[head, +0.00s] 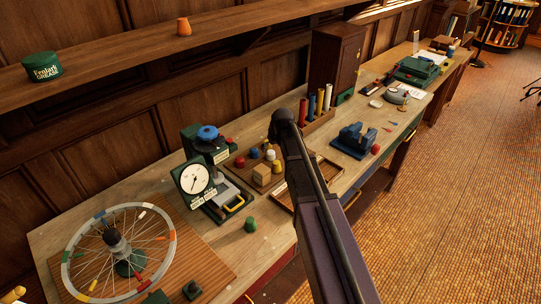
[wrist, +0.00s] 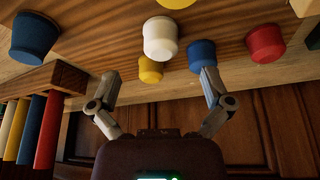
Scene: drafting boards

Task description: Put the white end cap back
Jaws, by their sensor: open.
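The white end cap (wrist: 160,38) stands on a wooden board (wrist: 110,30), among several coloured caps. It shows small in the head view (head: 265,147), left of my arm. My gripper (wrist: 158,76) is open and empty; in the wrist view the white cap lies ahead, centred between the fingertips and apart from them. In the head view my arm hides the gripper fingers. A rack of coloured tubes (head: 318,122), red, blue, yellow and white, stands behind my arm. The same tubes show at the left of the wrist view, a white one (wrist: 14,130) among them.
Close to the white cap are a yellow cap (wrist: 150,70), a blue cap (wrist: 201,54) and a red cap (wrist: 265,44). A dial gauge (head: 195,180), a spoked wheel (head: 118,250) and a blue vise (head: 354,138) stand on the bench. A wooden cabinet (head: 335,62) rises behind the rack.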

